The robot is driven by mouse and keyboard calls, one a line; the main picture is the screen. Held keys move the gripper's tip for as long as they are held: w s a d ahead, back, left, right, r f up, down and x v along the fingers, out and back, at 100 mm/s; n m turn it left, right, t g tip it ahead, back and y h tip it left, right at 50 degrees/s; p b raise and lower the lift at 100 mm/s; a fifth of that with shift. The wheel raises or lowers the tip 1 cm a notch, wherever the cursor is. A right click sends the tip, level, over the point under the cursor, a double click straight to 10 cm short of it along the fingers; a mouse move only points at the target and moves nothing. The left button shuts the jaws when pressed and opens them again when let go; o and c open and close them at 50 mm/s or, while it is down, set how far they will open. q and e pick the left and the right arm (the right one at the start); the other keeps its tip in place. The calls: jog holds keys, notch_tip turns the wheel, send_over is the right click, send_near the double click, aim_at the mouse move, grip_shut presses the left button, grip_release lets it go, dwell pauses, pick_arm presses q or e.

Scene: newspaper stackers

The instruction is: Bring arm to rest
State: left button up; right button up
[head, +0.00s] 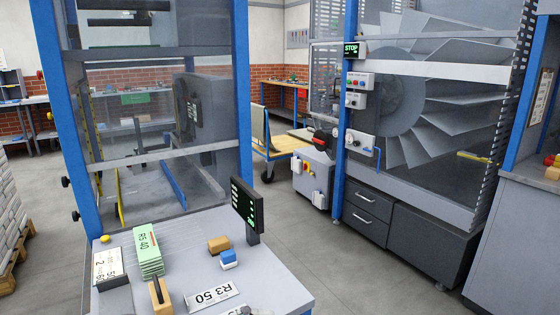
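Neither of my grippers can be made out in the head view. A small grey shape (252,311) is cut off by the bottom edge, and I cannot tell what it is. The grey worktable (275,282) stands at the bottom centre. On it are a green stack of cards marked "RS 40" (148,252), a white card in a dark holder (108,264), a wooden-handled tool (160,294), a tan block (218,244), a blue and white block (228,259) and a white "R3 50" label (211,296).
A small black display (246,207) stands at the table's back right. A blue-framed glazed machine (155,120) rises behind the table. A large fan-bladed machine (440,110) with grey drawers (368,210) stands right. Grey floor (340,258) is clear between.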

pick_arm(q)
notch_tip(320, 180, up, 8)
jog(key=n+t+h, duration=0.4)
jog(key=n+t, duration=0.2)
jog(key=n, duration=0.4)
jog(key=w+a+r+n+t+y, duration=0.1)
jog(key=w+a+n+t+y, duration=0.15)
jog(key=a+n+t, duration=0.4)
jog(key=w+a+r+n+t+y, duration=0.1)
jog(key=n+t+y, duration=0.3)
jog(key=n, duration=0.6)
jog(key=a+f+n+g+y, duration=0.3)
jog(key=a+f+n+y, duration=0.95)
jog(key=n, duration=0.75)
jog(key=s+d+f+n+g, duration=0.3)
jog(key=s+f+n+g, duration=0.95)
jog(key=s+f, duration=0.9)
notch_tip(320, 180, down, 25)
jog(key=s+m+g+p, duration=0.2)
jog(key=g+p, duration=0.1)
jog(key=s+a+f+p, duration=0.1)
jog(key=s+a+f, duration=0.2)
jog(key=s+f, duration=0.8)
jog(key=s, duration=0.4)
jog(key=shift+s+a+f+g+p, duration=0.2)
jog(key=shift+s+f+g+p, duration=0.1)
jog(key=shift+f, duration=0.1)
